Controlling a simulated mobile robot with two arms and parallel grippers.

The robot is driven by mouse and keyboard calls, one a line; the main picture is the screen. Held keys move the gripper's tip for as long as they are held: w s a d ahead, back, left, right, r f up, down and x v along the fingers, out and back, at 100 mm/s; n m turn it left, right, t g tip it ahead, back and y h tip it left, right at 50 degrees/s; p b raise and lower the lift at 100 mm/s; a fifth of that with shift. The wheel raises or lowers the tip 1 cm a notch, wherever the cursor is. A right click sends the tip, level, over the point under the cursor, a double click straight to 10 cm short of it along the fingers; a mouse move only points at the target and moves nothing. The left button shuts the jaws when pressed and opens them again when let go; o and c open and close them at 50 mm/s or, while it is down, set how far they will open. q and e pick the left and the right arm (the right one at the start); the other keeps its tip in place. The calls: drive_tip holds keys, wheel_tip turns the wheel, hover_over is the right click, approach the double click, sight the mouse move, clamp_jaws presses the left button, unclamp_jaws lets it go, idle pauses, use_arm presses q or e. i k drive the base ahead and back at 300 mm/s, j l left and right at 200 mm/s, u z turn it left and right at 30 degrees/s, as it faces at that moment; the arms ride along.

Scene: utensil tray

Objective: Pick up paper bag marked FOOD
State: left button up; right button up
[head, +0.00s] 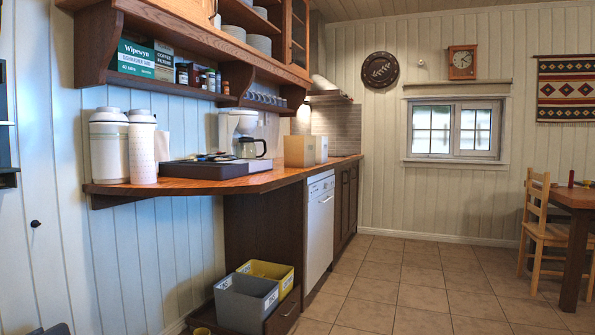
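I cannot make out any paper bag marked FOOD. A grey bin (246,303) and a yellow bin (268,270) stand low beneath the counter with small pale labels too small to read. Their insides are mostly hidden. Neither of my grippers shows clearly in the head view.
The counter carries two white thermoses (109,147), a dark tray (207,172) and a coffee maker (236,131). A white dishwasher (320,221) stands below. The tiled floor (410,290) is clear to the right, up to a wooden chair (540,225) and table (580,197).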

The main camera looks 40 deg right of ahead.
sight(299, 151)
drive_tip(key=i+l, duration=0.15)
drive_tip(key=l, duration=0.45)
drive_tip(key=i+l+z, duration=0.1)
drive_tip(key=l, duration=0.5)
drive_tip(key=i+l+z, duration=0.1)
drive_tip(key=i+l, duration=0.15)
drive_tip(key=l, duration=0.3)
drive_tip(key=i+l, duration=0.2)
drive_tip(key=l, duration=0.4)
drive_tip(key=i+l+z, duration=0.1)
drive_tip(key=l, duration=0.45)
drive_tip(key=i+l, duration=0.3)
drive_tip(key=l, duration=0.25)
drive_tip(key=i+l+z, duration=0.15)
drive_tip(key=l, duration=0.4)
drive_tip(key=i+l, duration=0.35)
drive_tip(key=l, duration=0.15)
